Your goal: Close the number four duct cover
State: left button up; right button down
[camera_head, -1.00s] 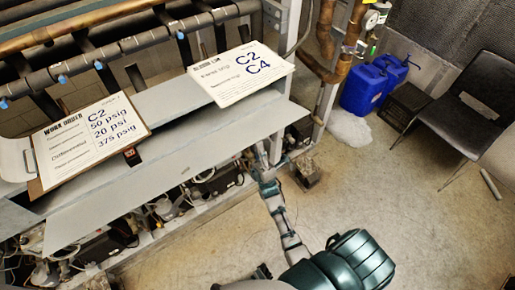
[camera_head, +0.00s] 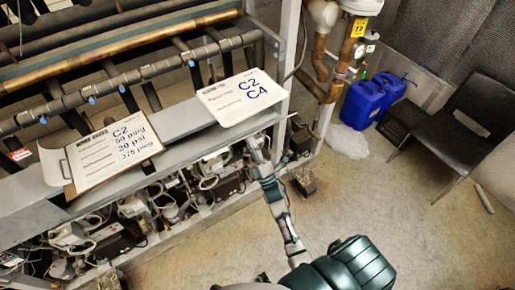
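No number four marking is readable, so I cannot tell which part is the number four duct cover. A long grey metal panel (camera_head: 186,152) runs along the rack's front edge, below two work-order boards. My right arm reaches up from the bottom. My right gripper (camera_head: 256,146) is by the panel's right end, near the rack's corner post. It is small and dark against the machinery, so I cannot tell whether its fingers are open or touch anything. My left gripper is not in view.
The left board (camera_head: 112,156) and the right board (camera_head: 240,96) lie above the panel. Pipes run behind; compressors (camera_head: 160,205) sit below. Blue jugs (camera_head: 366,103) and a black chair (camera_head: 462,125) stand at right. The concrete floor (camera_head: 430,240) is mostly clear.

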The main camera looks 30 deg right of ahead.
jog(key=x, duration=0.3)
jog(key=shift+w, duration=0.4)
jog(key=shift+w+r, duration=0.45)
